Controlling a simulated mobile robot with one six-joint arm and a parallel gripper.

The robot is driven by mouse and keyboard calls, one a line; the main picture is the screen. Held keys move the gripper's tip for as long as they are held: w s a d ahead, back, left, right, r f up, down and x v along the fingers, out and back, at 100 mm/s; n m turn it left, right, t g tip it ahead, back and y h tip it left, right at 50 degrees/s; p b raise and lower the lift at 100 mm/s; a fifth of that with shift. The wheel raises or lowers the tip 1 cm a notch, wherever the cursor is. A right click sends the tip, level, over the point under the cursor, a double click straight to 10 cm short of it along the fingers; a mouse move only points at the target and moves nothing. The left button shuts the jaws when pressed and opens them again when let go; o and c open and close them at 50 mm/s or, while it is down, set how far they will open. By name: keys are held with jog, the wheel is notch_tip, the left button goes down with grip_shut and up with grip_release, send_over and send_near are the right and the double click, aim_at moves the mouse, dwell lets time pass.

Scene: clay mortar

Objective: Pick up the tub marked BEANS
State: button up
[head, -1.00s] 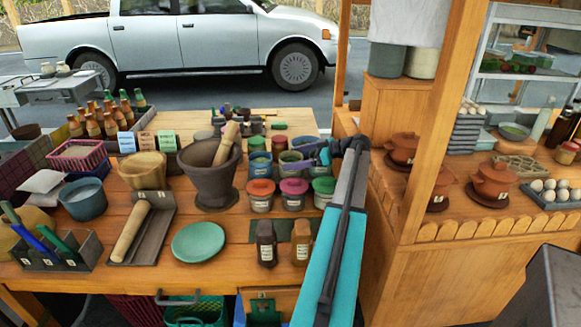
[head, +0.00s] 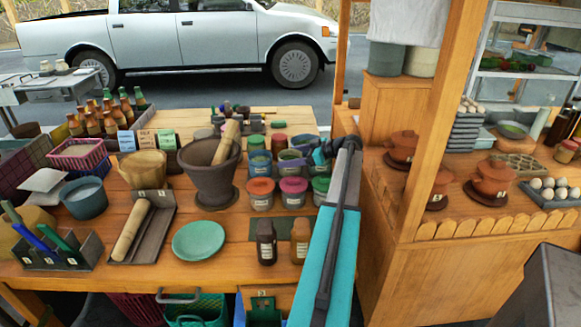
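Several lidded tubs stand in rows on the wooden table. The front row has a red-lidded tub (head: 261,194), a magenta-lidded tub (head: 293,192) and a green-lidded tub (head: 320,188). Behind are a blue-green tub (head: 260,163) and a purple-topped tub (head: 290,160), with more tubs further back. The labels are too small to read, so I cannot tell which tub is marked BEANS. My gripper (head: 318,155) is at the right end of the middle row, close beside the purple-topped tub. My arm hides part of that area. Whether the fingers are open or touching a tub is unclear.
Two bottles (head: 266,242) stand in front of the tubs. A dark mortar with pestle (head: 210,172) is left of them, with a green plate (head: 198,241) in front. A wooden post (head: 431,150) and counter with clay pots (head: 493,182) stand right of my arm.

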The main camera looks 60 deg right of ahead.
jog(key=c, duration=0.7)
jog(key=shift+r, duration=0.15)
jog(key=shift+r+b, duration=0.85)
jog(key=shift+r, duration=4.05)
